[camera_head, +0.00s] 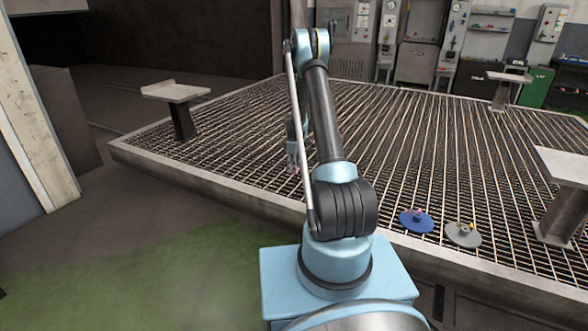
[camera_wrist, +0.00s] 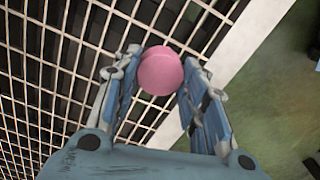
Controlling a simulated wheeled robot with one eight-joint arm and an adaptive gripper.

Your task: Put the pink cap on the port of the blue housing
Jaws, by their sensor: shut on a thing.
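The pink cap (camera_wrist: 161,72) is held between the fingertips of my gripper (camera_wrist: 160,85) in the wrist view. In the head view my gripper (camera_head: 293,158) hangs left of my arm column, over the near part of the grating, with a small spot of the pink cap (camera_head: 294,170) under it. The blue housing (camera_head: 416,224) is a round blue disc lying on the grating near its front edge, right of my arm. A small pinkish part stands on it, too small to make out. My gripper is well to the left of the housing.
A grey disc (camera_head: 463,237) with a small yellowish part lies just right of the blue housing. Pedestal stands rise at the left (camera_head: 176,93), right (camera_head: 563,166) and far right (camera_head: 510,77) of the grating (camera_head: 440,140). The grating's middle is clear.

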